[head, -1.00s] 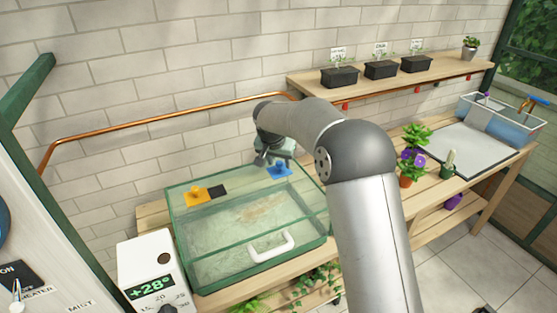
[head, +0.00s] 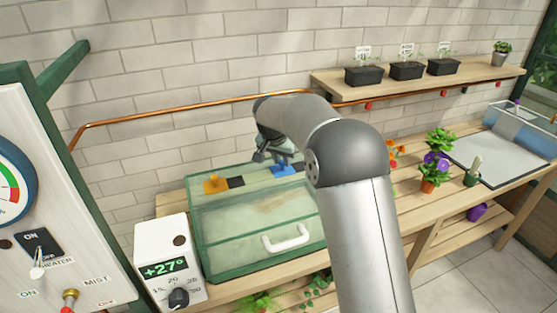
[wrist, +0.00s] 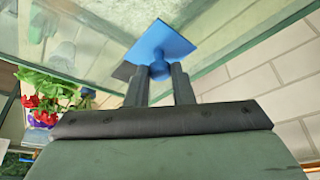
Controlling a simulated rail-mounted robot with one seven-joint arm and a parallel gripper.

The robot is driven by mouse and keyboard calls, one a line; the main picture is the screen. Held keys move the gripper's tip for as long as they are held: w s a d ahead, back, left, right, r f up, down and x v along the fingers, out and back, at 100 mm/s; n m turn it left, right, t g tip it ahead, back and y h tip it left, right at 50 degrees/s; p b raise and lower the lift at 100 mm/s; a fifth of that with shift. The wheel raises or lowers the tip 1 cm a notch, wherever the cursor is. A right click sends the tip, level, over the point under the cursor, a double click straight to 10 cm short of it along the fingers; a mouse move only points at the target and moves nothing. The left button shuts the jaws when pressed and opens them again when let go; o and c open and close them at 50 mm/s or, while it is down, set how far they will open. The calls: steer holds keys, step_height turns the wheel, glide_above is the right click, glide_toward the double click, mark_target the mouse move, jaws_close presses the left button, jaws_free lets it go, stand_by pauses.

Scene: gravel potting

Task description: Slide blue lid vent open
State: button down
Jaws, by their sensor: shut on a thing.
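The blue lid vent (head: 284,170) is a flat plate with a round knob on the glass lid of the terrarium (head: 250,214). In the wrist view the blue plate (wrist: 163,42) shows above my fingertips, with its ball knob (wrist: 160,71) between them. My gripper (wrist: 160,84) is shut on that knob. A dark patch (wrist: 125,71) shows beside the plate's left edge in the wrist view. In the head view my gripper (head: 275,157) is at the lid's back right, and my arm hides part of that area.
An orange vent (head: 215,185) with a dark square (head: 236,182) beside it is on the lid's left. A white handle (head: 286,237) is at the front. A thermostat box (head: 168,262) stands left; potted flowers (head: 435,165) stand right. A copper pipe (head: 190,108) runs along the wall behind.

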steer(key=c, duration=1.3)
jaws_free()
steer(key=shift+s+a, duration=0.15)
steer(key=shift+a, duration=0.25)
steer(key=shift+o, duration=0.2)
steer(key=shift+d, duration=0.1)
steer(key=shift+r, duration=0.1)
steer(key=b+v, duration=0.2)
steer(key=v, duration=1.5)
steer(key=shift+r, duration=0.1)
